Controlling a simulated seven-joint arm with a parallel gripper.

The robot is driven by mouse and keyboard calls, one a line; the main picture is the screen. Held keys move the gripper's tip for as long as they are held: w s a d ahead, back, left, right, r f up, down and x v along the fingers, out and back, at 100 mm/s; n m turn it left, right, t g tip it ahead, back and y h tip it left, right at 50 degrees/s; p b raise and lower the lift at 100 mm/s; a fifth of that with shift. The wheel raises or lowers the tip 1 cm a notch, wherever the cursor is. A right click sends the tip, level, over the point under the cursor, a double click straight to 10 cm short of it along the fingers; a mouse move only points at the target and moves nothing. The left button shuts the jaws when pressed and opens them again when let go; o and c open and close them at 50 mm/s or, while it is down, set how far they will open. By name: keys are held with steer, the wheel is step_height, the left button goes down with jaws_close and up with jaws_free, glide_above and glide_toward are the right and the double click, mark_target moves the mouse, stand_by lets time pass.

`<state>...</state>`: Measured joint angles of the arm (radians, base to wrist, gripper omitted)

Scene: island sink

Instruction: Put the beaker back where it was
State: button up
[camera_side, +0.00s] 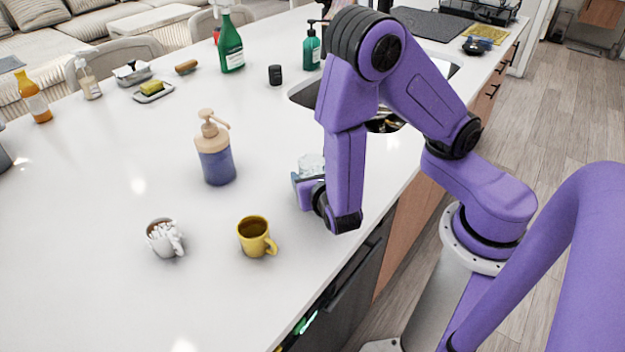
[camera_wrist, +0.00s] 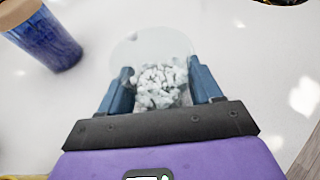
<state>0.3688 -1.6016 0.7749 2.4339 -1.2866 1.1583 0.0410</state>
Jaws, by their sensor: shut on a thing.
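The beaker (camera_wrist: 152,50) is clear and holds whitish, ice-like chunks. In the wrist view it sits between the two blue fingers of my gripper (camera_wrist: 160,90), which are shut on it. In the side view the beaker (camera_side: 311,165) shows partly behind my gripper (camera_side: 299,186), over the counter near the sink. My wrist hides its lower part there. I cannot tell whether its base touches the counter.
A blue pump bottle (camera_side: 216,160) stands left of my gripper; it also shows in the wrist view (camera_wrist: 45,40). A yellow mug (camera_side: 254,238) and a white mug (camera_side: 163,238) stand nearer the front. The sink (camera_side: 305,92) lies behind my arm. Counter between pump bottle and mugs is clear.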

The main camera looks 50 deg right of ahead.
steer(key=shift+f, duration=0.5)
steer(key=shift+f, duration=0.2)
steer(key=o, duration=1.2)
steer(key=shift+r, duration=0.1)
